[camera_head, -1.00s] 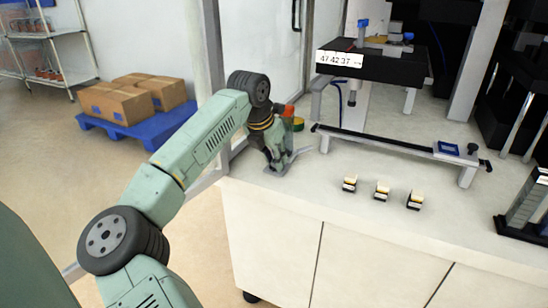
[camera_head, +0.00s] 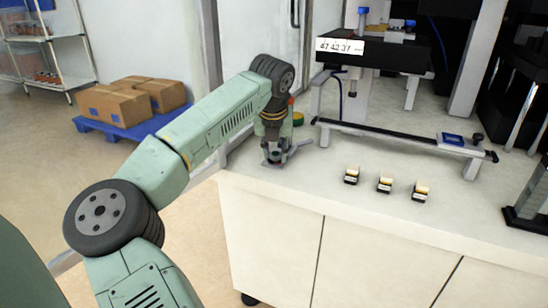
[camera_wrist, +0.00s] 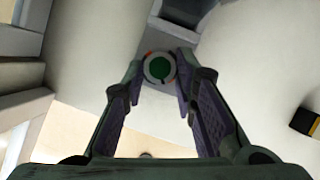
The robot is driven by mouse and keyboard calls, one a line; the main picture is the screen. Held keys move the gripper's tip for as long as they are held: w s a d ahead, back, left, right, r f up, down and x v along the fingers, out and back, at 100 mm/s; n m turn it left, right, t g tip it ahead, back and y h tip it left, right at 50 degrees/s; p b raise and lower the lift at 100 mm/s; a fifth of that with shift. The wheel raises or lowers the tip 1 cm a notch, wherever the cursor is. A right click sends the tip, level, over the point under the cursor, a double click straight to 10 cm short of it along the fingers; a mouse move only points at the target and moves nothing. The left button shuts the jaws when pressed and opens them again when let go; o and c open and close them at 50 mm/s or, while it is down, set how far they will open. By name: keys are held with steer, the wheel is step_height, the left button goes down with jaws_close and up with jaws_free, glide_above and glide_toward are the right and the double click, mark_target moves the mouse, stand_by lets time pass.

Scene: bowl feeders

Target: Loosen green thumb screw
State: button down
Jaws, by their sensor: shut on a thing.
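The green thumb screw (camera_wrist: 158,69) shows in the wrist view as a round green cap in a pale ring, with a bit of orange at its edge. My gripper (camera_wrist: 159,74) has its two purple-padded fingertips closed on either side of it, and it is shut on the screw. In the head view my gripper (camera_head: 273,158) points down at the left corner of the white bench (camera_head: 330,180), over a grey bracket (camera_head: 294,149). The screw itself is hidden there by the gripper.
A yellow-green round part (camera_head: 298,119) sits just behind my gripper. A press-like device (camera_head: 375,55) with a long rail (camera_head: 385,138) stands to the right. Several small black-and-yellow blocks (camera_head: 384,185) lie in front of it. A frame post is close at the left.

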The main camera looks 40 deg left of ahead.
steer(key=n+b, duration=0.1)
steer(key=n, duration=0.1)
steer(key=n+g+y+b, duration=0.1)
steer(key=n+b, duration=0.1)
steer(key=n, duration=0.1)
steer(key=shift+w+d+n+g, duration=0.25)
steer(key=shift+n+g, duration=0.05)
steer(key=shift+w+n+g+y, duration=0.1)
steer(key=shift+n+g+y, duration=0.25)
steer(key=shift+n, duration=0.8)
steer(key=shift+w+n+g+y, duration=0.15)
steer(key=shift+n+g, duration=0.4)
steer(key=shift+n, duration=0.6)
steer(key=shift+b, duration=0.3)
steer(key=c, duration=1.3)
jaws_free()
steer(key=shift+s, duration=0.1)
steer(key=v, duration=1.2)
